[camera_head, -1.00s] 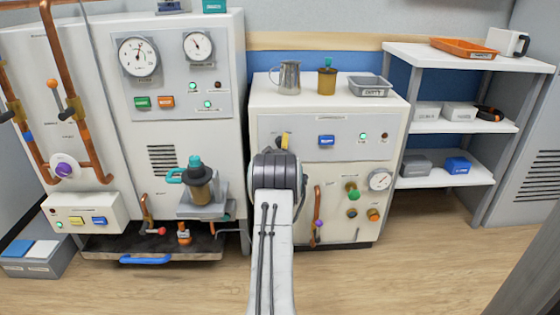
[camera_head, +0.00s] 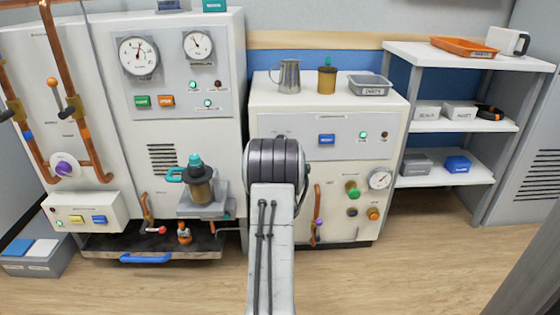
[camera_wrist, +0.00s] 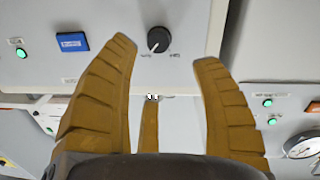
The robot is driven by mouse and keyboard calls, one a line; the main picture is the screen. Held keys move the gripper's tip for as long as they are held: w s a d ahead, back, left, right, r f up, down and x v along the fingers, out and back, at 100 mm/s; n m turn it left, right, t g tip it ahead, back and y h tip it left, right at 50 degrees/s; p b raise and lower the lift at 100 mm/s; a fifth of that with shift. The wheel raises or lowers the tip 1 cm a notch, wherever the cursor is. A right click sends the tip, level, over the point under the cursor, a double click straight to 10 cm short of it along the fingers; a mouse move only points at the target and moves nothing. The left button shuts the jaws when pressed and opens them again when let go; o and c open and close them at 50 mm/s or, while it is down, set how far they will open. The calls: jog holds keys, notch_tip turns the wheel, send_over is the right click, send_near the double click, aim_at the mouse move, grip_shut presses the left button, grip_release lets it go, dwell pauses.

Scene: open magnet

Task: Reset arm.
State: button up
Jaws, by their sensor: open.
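My gripper (camera_wrist: 165,90) shows in the wrist view with its ribbed yellow-brown fingers spread wide and nothing between them. Past the fingers is the white panel (camera_wrist: 215,25) with a dark knob (camera_wrist: 158,40), a blue button (camera_wrist: 72,41) and a green light (camera_wrist: 21,53). In the head view my arm reaches forward at the middle, and its dark wrist end hides the fingers. It stands in front of the right-hand white cabinet (camera_head: 350,95).
The right cabinet carries a metal jug (camera_head: 289,77), a brown canister (camera_head: 327,79) and a grey tray (camera_head: 371,87). A teal-topped vessel (camera_head: 199,187) stands on the left machine's ledge. White shelves (camera_head: 470,60) are at right. The wooden floor (camera_head: 400,265) in front is clear.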

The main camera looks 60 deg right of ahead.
dwell(0.7)
jog(key=w+a+r+n+y+p, duration=0.2)
jog(key=w+a+r+y+p, duration=0.1)
jog(key=a+r+p, duration=0.6)
jog(key=w+a+r+n+y+p, duration=0.1)
jog(key=w+a+r+y+p, duration=0.3)
jog(key=a+r, duration=0.55)
jog(key=w+a+r+n+y+p, duration=0.25)
jog(key=a+r+p, duration=0.55)
jog(key=a, duration=0.4)
jog(key=s+a+r+n+g+y+p, duration=0.1)
jog(key=s+a+r+p, duration=0.2)
jog(key=a+p, duration=0.15)
jog(key=s+a+r+y+p, duration=0.2)
jog(key=a+r+p, duration=0.15)
jog(key=a, duration=0.25)
jog(key=s+a+r+n+g+y+p, duration=0.1)
jog(key=s+a+r+p, duration=0.2)
jog(key=a+p, duration=0.15)
jog(key=s+a+r+n+g+y+p, duration=0.1)
jog(key=s+a+r+p, duration=0.2)
jog(key=s, duration=0.4)
jog(key=s+a+r+n+g+y+p, duration=0.1)
jog(key=s+a+r+g+p, duration=0.1)
jog(key=s+a+r+p, duration=0.2)
jog(key=s+a+p, duration=0.1)
jog(key=s+a, duration=0.1)
jog(key=s, duration=0.1)
jog(key=shift+a+p, duration=0.3)
jog(key=shift+p, duration=0.1)
